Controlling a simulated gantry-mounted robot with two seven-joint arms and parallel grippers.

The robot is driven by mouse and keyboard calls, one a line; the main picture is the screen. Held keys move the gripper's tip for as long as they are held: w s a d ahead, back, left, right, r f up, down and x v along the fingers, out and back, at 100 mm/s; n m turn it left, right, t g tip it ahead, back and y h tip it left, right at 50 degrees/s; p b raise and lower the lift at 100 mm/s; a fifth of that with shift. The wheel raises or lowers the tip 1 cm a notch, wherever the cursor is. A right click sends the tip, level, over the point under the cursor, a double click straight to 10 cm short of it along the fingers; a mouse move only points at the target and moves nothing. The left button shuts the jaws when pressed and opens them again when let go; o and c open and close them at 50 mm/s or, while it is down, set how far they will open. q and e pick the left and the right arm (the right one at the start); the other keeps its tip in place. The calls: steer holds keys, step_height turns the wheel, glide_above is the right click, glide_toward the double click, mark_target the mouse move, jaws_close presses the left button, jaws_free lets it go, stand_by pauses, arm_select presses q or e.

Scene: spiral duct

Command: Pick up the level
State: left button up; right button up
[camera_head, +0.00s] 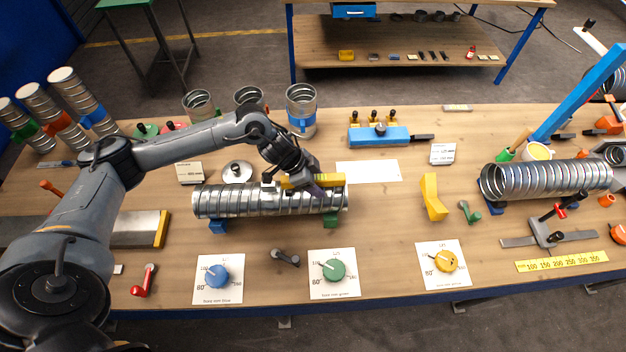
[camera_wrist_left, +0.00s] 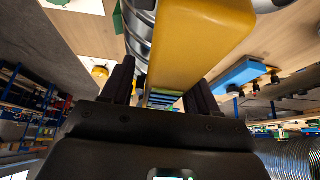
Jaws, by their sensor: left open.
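The level, a yellow bar (camera_head: 328,180), lies along the top of the silver spiral duct (camera_head: 225,201). The duct rests on blue and green supports in the middle of the table. My left gripper (camera_head: 314,191) is right at the level, above the duct, and hides part of the bar. In the left wrist view the yellow level (camera_wrist_left: 200,35) looms large just beyond the two dark fingers (camera_wrist_left: 160,90), which stand apart. I cannot tell whether the fingers touch it. The duct (camera_wrist_left: 138,30) shows beside it. My right gripper does not show.
Three dials stand at the front: blue (camera_head: 217,276), green (camera_head: 333,270) and yellow (camera_head: 446,260). A blue tool block (camera_head: 378,137) and an open duct piece (camera_head: 301,112) stand behind. A yellow wedge (camera_head: 433,197) and another spiral duct (camera_head: 545,180) lie to the right.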

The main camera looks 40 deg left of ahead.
arm_select(q)
jaws_close()
stand_by(0.4)
